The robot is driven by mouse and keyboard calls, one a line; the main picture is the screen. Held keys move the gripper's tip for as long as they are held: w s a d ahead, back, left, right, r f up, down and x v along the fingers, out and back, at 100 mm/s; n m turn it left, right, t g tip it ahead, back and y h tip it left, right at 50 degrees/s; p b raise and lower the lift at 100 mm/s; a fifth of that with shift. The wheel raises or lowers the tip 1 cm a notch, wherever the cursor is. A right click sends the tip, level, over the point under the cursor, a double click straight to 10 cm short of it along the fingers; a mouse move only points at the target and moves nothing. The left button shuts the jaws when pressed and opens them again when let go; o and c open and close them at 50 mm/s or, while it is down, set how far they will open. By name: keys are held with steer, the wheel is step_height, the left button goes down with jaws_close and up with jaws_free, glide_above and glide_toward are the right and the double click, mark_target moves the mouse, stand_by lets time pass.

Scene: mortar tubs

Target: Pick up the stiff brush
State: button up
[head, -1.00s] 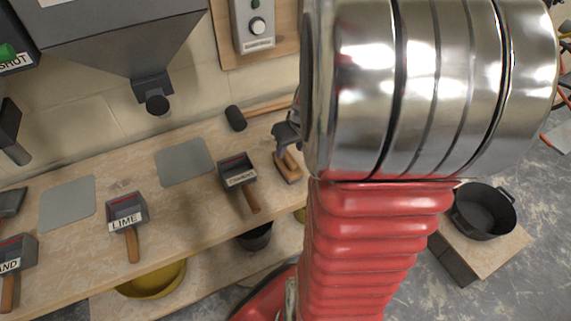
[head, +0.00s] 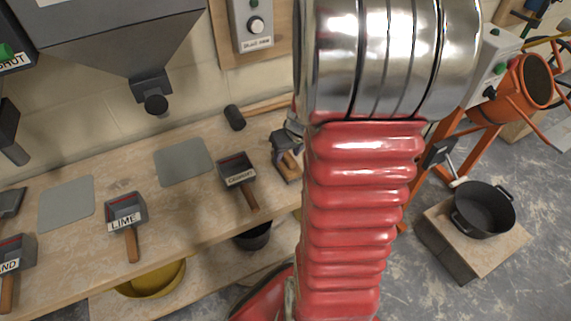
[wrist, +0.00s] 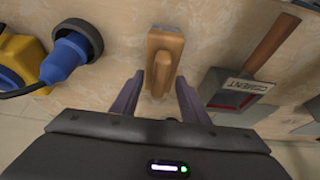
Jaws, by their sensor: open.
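The stiff brush (wrist: 165,48), a wooden block with a handle-like body, lies on the workbench in the upper middle of the wrist view. In the head view the brush (head: 289,168) is partly hidden behind my gripper and arm; its bristles cannot be made out. My gripper (wrist: 158,92) is open, with its two purple-grey fingers spread to either side of the brush's near end. Nothing is held. In the head view my gripper (head: 288,147) is just above the brush; I cannot tell if they touch.
The cement scoop (head: 238,172) lies close by; it also shows in the wrist view (wrist: 240,88). A black-headed mallet (head: 235,118) lies behind. A blue plug-like part (wrist: 68,58) is at left in the wrist view. The lime scoop (head: 126,212) is farther left.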

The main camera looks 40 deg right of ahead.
steer(key=shift+c, duration=0.2)
jaws_close()
stand_by(0.5)
